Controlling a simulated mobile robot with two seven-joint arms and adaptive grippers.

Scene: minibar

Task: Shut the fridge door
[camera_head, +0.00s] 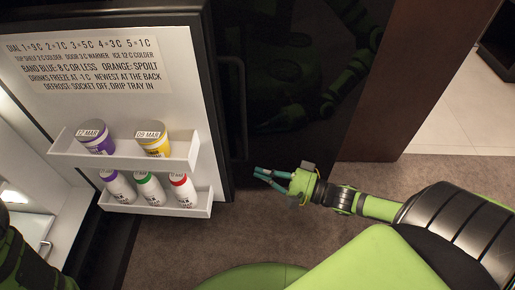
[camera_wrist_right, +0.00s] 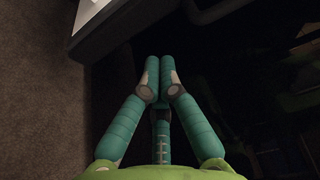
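The fridge door (camera_head: 190,60) stands open in the head view, its white inner side showing with a printed label and two racks. Its dark edge runs down the right side, and a dark bar handle (camera_head: 242,105) shows just beyond it. The lit fridge interior (camera_head: 25,165) is at the far left. My right gripper (camera_head: 258,173) is to the right of the door's lower edge, apart from it in the picture. In the right wrist view its fingertips (camera_wrist_right: 160,72) are together with nothing between them. My left gripper is not seen; only dark green arm parts show at lower left.
The upper rack (camera_head: 125,160) holds a purple and a yellow container; the lower rack (camera_head: 155,207) holds several white bottles. A dark glossy panel (camera_head: 290,70) with reflections stands behind my right gripper. Brown carpet (camera_head: 190,255) lies clear below the door.

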